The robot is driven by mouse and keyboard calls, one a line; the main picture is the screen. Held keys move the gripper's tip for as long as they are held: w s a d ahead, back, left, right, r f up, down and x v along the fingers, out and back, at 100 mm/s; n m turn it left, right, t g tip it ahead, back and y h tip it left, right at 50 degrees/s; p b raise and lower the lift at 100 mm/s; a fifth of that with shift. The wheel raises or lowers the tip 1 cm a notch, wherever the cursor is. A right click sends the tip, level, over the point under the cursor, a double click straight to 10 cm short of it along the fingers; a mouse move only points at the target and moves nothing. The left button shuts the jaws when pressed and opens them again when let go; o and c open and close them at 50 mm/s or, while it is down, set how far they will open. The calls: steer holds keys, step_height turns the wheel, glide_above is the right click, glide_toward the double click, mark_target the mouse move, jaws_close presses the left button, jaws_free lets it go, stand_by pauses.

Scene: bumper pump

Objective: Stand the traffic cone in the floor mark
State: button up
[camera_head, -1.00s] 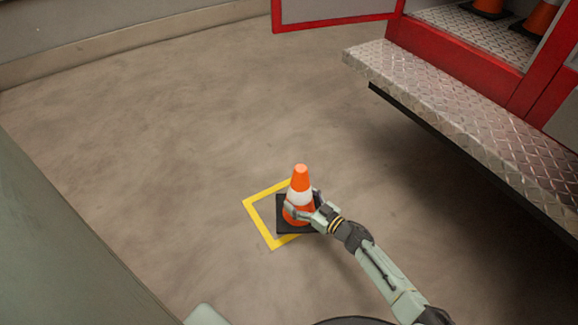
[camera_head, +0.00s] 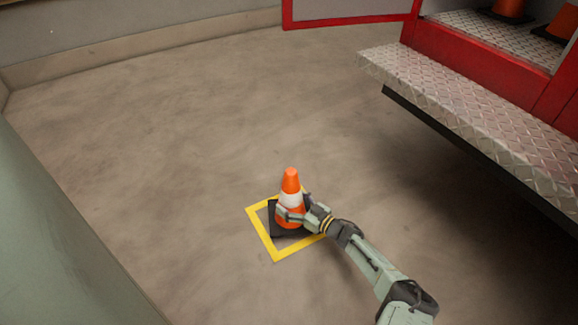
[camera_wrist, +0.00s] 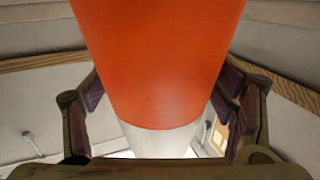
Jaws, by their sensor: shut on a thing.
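The traffic cone (camera_head: 291,181), orange with a white band and a dark square base, stands upright in the head view. My gripper (camera_head: 291,215) is shut on the lower part of its body from the right. The floor mark is a yellow square outline (camera_head: 262,236) on the floor. The cone's base covers the upper part of the mark's inside and its far side; whether the base touches the floor I cannot tell. In the wrist view the cone (camera_wrist: 158,60) fills the middle, between the fingers of my gripper (camera_wrist: 160,105).
A vehicle with a red frame (camera_head: 480,80) and a metal tread-plate step (camera_head: 470,110) stands at the right. More orange cones (camera_head: 508,10) sit inside it. An open door panel (camera_head: 350,10) hangs at the top. The floor left of the mark is clear.

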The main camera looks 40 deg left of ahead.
mark_target(303, 213)
steer(key=shift+w+a+b, duration=0.3)
steer(key=shift+w+a, duration=0.05)
steer(key=shift+a, duration=0.5)
steer(key=shift+f+b, duration=1.05)
steer(key=shift+f, duration=0.65)
steer(key=shift+f, duration=0.1)
steer(key=shift+f, duration=0.15)
steer(key=o, duration=1.9)
steer(key=shift+o, duration=0.2)
steer(key=shift+d+r, duration=0.1)
steer(key=shift+r, duration=0.2)
steer(key=d+p, duration=0.1)
steer(key=d, duration=0.5)
steer(key=d+p, duration=0.2)
steer(key=d, duration=0.3)
steer(key=shift+s+d+r, duration=0.15)
steer(key=shift+d+r, duration=0.05)
steer(key=shift+d, duration=0.15)
